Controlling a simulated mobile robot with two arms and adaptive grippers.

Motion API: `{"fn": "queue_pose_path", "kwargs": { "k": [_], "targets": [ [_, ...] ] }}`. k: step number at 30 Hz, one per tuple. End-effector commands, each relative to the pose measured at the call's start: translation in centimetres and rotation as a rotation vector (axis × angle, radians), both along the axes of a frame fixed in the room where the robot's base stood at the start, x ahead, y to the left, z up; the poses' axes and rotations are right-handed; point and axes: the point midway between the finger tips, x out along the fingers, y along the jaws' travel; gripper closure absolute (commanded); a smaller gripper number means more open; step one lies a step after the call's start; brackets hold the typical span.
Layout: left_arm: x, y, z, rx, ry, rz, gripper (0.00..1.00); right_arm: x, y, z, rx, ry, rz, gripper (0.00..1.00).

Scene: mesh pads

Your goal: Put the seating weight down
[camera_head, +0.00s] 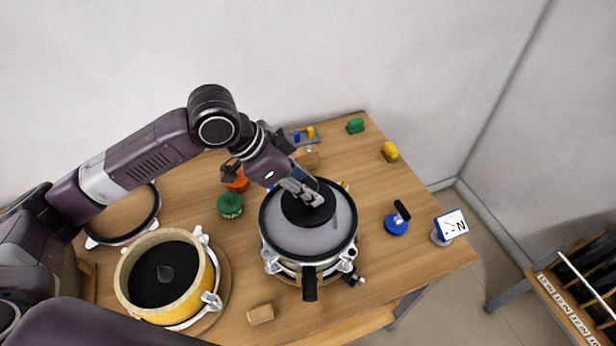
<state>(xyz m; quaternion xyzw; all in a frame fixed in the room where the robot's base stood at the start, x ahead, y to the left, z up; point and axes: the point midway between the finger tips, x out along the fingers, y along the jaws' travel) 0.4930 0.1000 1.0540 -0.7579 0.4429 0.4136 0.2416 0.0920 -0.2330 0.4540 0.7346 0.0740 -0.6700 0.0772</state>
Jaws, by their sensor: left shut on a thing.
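The pad lies in a metal ring fixture (278,267) with clamps and a black handle at the front. My left gripper (312,200) comes down from the upper left and is shut on the weight's top; its fingers hide the part they grip. I cannot tell whether the weight rests on the mesh or hangs just above it. My right gripper is not in view.
A yellow-walled round vessel (132,290) with dark contents stands front left, a black ring (152,222) behind it. Green (230,205) and orange (238,182) items sit left of the fixture. A blue-based tool (396,225) and a sign (450,226) stand right; a wooden block (260,314) lies in front.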

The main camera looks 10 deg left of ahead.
Motion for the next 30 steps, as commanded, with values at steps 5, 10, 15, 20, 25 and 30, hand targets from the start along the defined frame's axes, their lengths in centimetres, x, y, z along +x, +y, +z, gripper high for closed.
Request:
{"fn": "queue_pose_path", "kwargs": {
  "k": [5,10,15,20,25,30],
  "targets": [
    [0.1,-0.1,-1.5,-0.008,-0.006,0.001,1.0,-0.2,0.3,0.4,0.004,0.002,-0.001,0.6],
    [0.2,-0.1,-3.1,-0.007,-0.01,0.0,1.0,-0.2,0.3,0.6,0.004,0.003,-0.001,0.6],
    [0.3,-0.2,-3.4,-0.009,-0.013,0.0,1.0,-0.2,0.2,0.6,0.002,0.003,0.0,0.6],
    [0.2,-0.2,-3.4,-0.008,-0.013,0.0,1.0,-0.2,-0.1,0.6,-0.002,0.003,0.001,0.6],
    [-0.1,0.0,-4.3,0.001,0.002,-0.001,0.7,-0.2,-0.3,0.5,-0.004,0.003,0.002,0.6],
    [-0.1,0.0,-4.3,0.001,0.002,-0.001,0.56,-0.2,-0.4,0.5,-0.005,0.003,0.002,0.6]
  ]
}}
